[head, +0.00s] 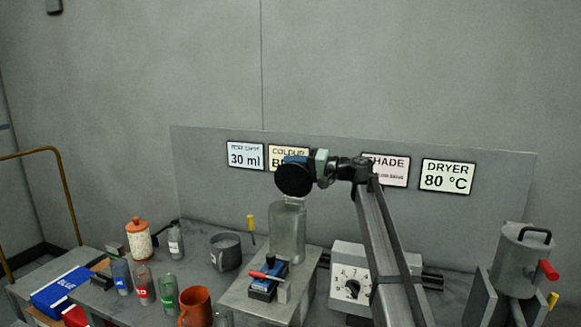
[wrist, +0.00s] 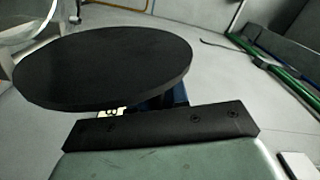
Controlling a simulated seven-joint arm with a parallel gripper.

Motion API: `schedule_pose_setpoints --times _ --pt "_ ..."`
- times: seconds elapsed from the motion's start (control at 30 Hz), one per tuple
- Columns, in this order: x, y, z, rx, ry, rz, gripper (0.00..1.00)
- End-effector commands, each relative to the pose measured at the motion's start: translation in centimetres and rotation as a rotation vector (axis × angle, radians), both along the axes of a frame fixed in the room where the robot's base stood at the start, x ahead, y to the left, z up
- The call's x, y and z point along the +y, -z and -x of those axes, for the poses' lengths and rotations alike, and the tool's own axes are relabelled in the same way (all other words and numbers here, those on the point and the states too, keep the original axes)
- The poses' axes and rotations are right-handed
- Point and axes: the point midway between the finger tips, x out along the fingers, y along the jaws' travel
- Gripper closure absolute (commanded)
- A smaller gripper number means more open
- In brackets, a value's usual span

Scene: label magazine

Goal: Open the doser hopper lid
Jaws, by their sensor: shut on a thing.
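The doser hopper (head: 288,232) is a clear glass cylinder on a grey block, above a blue valve with a red handle (head: 268,274). Its lid (head: 294,180) is a black disc, tipped up nearly face-on to the head camera just above the hopper's top. I cannot tell whether its lower edge touches the hopper. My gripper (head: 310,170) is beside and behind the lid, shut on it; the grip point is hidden. In the wrist view the lid (wrist: 100,65) fills the upper left, with a bit of blue behind it. A glass rim (wrist: 30,22) shows beyond.
Several bottles, an orange mug (head: 195,306) and a dark pot (head: 225,251) stand to the left. A white control box (head: 350,280) is right of the hopper, near my arm. A metal canister (head: 521,262) stands far right. A panel with signs (head: 447,176) is behind.

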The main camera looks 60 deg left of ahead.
Motion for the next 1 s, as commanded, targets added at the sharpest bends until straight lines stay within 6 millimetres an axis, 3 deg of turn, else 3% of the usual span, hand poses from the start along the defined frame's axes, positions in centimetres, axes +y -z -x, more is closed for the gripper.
schedule_pose_setpoints --times 0.33,0.97,1.0 --pt "1.2 1.0 -1.4 0.054 0.002 0.063 1.00" --pt "1.3 1.4 -1.5 0.050 -0.002 0.063 1.00" --pt "1.3 1.4 -1.5 0.050 -0.002 0.063 0.81"
